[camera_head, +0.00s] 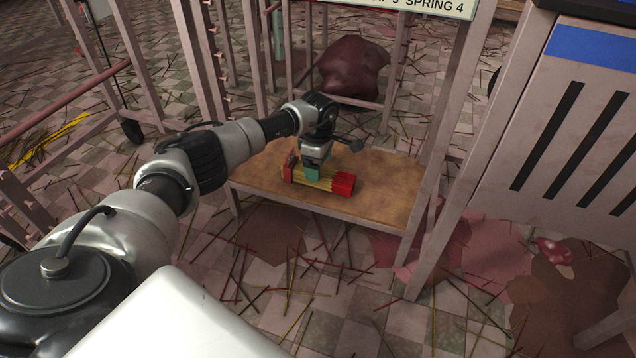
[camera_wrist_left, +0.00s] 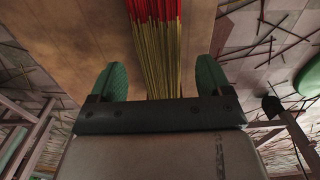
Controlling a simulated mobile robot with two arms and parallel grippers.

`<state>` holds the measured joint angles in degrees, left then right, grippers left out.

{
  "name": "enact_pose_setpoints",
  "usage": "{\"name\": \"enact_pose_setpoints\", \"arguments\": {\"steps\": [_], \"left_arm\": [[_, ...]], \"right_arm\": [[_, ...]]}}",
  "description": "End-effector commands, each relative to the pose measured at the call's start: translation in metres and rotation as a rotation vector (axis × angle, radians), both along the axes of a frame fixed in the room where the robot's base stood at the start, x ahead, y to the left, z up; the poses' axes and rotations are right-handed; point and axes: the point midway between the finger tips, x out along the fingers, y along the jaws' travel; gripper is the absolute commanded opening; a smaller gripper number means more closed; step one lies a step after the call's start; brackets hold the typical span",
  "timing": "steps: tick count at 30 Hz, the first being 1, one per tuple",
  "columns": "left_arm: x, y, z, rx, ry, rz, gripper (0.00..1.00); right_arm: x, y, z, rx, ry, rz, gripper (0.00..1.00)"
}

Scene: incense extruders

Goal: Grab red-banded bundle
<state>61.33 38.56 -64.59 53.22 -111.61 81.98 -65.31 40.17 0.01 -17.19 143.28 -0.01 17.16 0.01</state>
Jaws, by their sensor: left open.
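The red-banded bundle (camera_head: 322,180) lies on its side on a low brown wooden shelf (camera_head: 385,205). Its yellow sticks have a red part at the right end and red near the left end. My left gripper (camera_head: 316,168) is over the middle of the bundle, pointing down. In the left wrist view the bundle (camera_wrist_left: 158,45) runs up between the two green fingers of the left gripper (camera_wrist_left: 160,82). The fingers are apart, with a gap on each side of the sticks. My right gripper is not in view.
Pinkish metal frame posts (camera_head: 440,150) stand around the shelf. A dark red sack (camera_head: 353,68) sits on the floor behind it. Loose sticks litter the tiled floor. A cabinet with dark slots (camera_head: 575,130) stands at the right. Bare shelf lies right of the bundle.

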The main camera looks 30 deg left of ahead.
Motion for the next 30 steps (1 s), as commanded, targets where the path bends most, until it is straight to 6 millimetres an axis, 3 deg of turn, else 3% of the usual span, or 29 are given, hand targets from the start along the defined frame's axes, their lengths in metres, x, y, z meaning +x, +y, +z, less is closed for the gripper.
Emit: {"name": "enact_pose_setpoints", "arguments": {"steps": [1, 4, 13, 24, 30], "left_arm": [[-0.001, 0.000, -0.014, 0.000, 0.001, 0.000, 0.79], [-0.001, 0.000, -0.025, 0.000, 0.001, 0.001, 0.79], [0.000, 0.000, -0.025, -0.001, 0.000, 0.001, 0.77], [0.000, 0.000, -0.025, -0.001, 0.000, 0.000, 0.20], [0.000, 0.000, -0.025, -0.001, -0.001, 0.000, 0.19]], "right_arm": [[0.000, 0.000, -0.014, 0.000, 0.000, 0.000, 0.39], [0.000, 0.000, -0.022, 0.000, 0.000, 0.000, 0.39], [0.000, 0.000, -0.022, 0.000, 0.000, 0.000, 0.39], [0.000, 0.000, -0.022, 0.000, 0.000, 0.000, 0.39], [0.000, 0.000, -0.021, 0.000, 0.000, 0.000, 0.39]]}}
